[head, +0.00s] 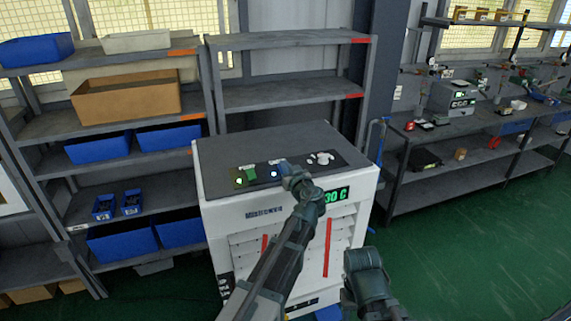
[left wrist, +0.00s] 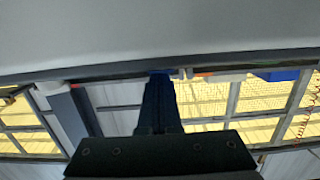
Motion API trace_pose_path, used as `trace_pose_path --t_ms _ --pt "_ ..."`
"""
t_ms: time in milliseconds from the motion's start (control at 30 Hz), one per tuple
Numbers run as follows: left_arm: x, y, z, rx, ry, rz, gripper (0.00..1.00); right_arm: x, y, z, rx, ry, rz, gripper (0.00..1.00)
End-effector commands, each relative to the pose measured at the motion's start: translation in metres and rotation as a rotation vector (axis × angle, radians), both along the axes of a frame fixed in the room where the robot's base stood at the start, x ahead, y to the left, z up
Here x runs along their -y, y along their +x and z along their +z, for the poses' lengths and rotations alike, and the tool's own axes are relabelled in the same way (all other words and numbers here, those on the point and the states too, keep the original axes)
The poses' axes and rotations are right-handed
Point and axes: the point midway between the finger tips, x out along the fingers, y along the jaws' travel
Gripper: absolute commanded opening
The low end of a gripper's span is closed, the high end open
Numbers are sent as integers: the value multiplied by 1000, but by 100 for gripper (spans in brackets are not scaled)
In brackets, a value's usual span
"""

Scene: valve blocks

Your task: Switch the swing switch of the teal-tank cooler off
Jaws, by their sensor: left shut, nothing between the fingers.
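A white cooler cabinet (head: 258,222) with a dark top stands in the middle of the head view. A green display on its front (head: 337,195) reads about 30 C. A black control panel on its top (head: 300,164) carries a green switch (head: 250,178) at the left and a white knob (head: 321,158) at the right. My left gripper (head: 284,168) is shut and empty, over the panel between them, hiding part of it. Touch cannot be told. Its shut fingers also show in the left wrist view (left wrist: 161,82). No teal tank can be made out.
Shelves with blue bins (head: 97,148) and a brown box (head: 126,98) stand at the left. Empty shelves (head: 285,92) stand behind the cabinet. A workbench (head: 455,133) with instruments runs along the right. Green floor (head: 470,250) is clear at the right front.

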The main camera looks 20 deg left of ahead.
Motion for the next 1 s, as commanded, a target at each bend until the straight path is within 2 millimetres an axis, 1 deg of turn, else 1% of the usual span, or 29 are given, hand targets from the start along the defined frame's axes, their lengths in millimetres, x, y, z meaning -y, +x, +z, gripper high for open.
trace_pose_path --t_ms 33,67,100,133,333,467,667,867,900,1000 --pt "-1 2 6 -25 -19 1 0 0 0 13 0 0 1 50" --pt "-1 2 6 -43 -30 1 0 0 0 17 -1 0 1 50" --pt "-1 1 0 -43 -31 0 0 0 0 11 -1 0 1 50" --pt "-1 1 -1 -42 -29 0 0 0 0 10 -1 0 1 50" --pt "-1 1 -1 -41 -29 0 0 0 0 10 -1 0 1 50" --pt "-2 2 4 -41 -29 0 0 0 0 15 -1 0 1 50" --pt "-7 4 21 -41 -29 1 0 0 0 32 -1 0 3 50" --pt "-15 9 49 -42 -29 0 0 0 0 60 -3 -1 5 50" --pt "-7 -5 50 -42 -29 -3 0 0 -1 61 -3 -1 5 50" --pt "6 -24 60 -41 -30 -4 0 0 -1 71 -3 -1 4 50"
